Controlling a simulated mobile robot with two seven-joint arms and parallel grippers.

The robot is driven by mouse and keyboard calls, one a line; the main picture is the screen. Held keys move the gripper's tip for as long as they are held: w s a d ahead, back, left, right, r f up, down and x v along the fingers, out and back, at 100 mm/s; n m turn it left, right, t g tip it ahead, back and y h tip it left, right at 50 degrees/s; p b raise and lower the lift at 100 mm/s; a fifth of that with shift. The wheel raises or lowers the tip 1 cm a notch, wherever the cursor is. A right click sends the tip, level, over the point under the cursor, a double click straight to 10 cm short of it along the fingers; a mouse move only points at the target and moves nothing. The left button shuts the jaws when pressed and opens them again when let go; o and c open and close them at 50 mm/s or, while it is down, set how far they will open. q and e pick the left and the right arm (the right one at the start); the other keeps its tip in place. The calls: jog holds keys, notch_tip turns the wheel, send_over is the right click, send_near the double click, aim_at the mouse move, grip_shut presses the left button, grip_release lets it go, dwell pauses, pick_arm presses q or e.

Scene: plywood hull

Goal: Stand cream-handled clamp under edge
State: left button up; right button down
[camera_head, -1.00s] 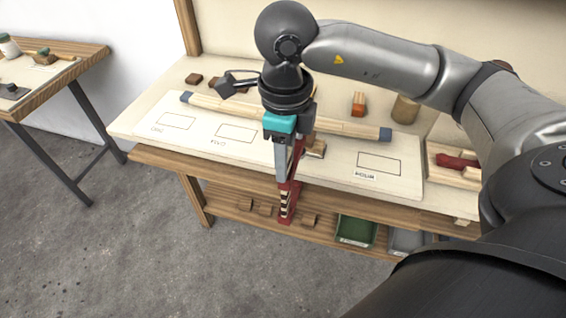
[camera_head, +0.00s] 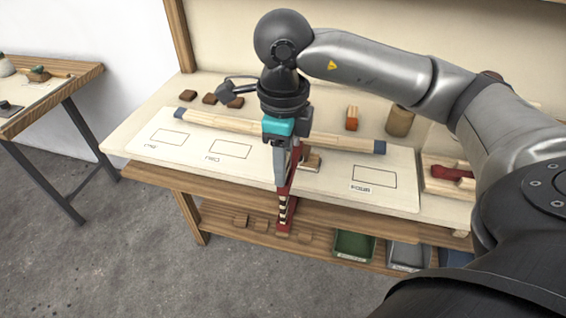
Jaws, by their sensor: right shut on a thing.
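My right gripper (camera_head: 284,168) points down at the front of the workbench and is shut on a clamp. The clamp (camera_head: 284,221) is mostly red, with a banded cream-and-dark part low on it, and hangs upright at the bench's front edge (camera_head: 225,186). Its upper part is partly hidden behind the gripper, so I cannot tell whether it touches the edge. A pale board (camera_head: 330,192) with outlined boxes lies on the bench top. A long wooden strip (camera_head: 220,122) with blue ends lies across it, behind the gripper. My left gripper is not in view.
A small wooden block (camera_head: 312,161) sits just right of the gripper. Farther back are an orange block (camera_head: 352,118) and a brown cylinder (camera_head: 399,121). A red item (camera_head: 450,173) lies in a tray at right. The lower shelf holds a green bin (camera_head: 354,245) and small blocks.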

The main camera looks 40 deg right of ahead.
jog(key=shift+w+d, duration=0.15)
jog(key=shift+w+d+b, duration=0.7)
jog(key=shift+w+d, duration=0.8)
jog(key=shift+d, duration=0.25)
jog(key=shift+c, duration=2.2)
grip_release()
notch_tip(320, 180, up, 15)
jog(key=p, duration=0.5)
jog(key=shift+r, duration=0.15)
